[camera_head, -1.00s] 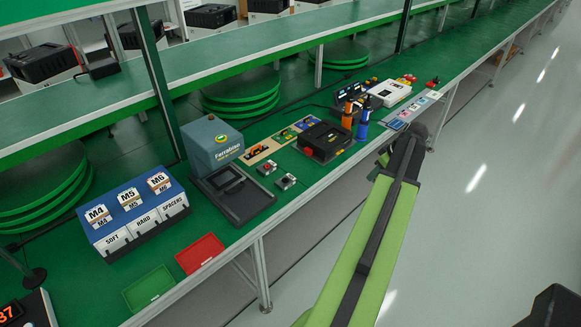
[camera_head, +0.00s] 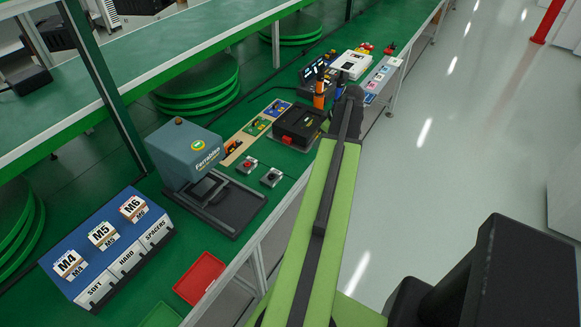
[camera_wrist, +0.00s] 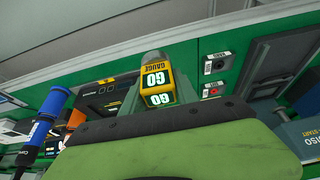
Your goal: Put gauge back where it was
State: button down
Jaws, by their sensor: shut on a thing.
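A yellow gauge (camera_wrist: 156,82) marked GO GAUGE shows in the wrist view, held in my gripper (camera_wrist: 157,100). Its label faces the wrist camera, and the jaws are mostly hidden behind the green wrist part. In the head view my arm reaches toward the bench edge, and its end hides the jaws and the gauge. A long tan board (camera_head: 246,137) with orange, green and blue sections lies on the green bench, left of the black case. Small dark items sit on those sections, too small to tell apart.
A black case (camera_head: 299,124), two button boxes (camera_head: 247,164) and a grey Ferrabino machine (camera_head: 187,152) stand near the board. Orange (camera_head: 319,94) and blue screwdrivers stand behind the case. Labelled bins (camera_head: 110,245) and a red tray (camera_head: 200,278) are nearer.

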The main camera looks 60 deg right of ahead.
jog(key=a+f, duration=0.2)
jog(key=b, duration=0.7)
send_over(288, 163)
jog(key=s, duration=0.2)
jog(key=f, duration=0.6)
jog(key=shift+w+f, duration=0.1)
jog(key=shift+w, duration=0.25)
notch_tip(288, 163, down, 4)
jog(key=b, duration=0.4)
jog(key=shift+f+b, duration=0.2)
jog(key=shift+b, duration=0.15)
jog(key=shift+r, duration=0.25)
jog(key=shift+f, duration=0.25)
jog(key=c, duration=0.9)
grip_release()
jog(key=shift+r, duration=0.1)
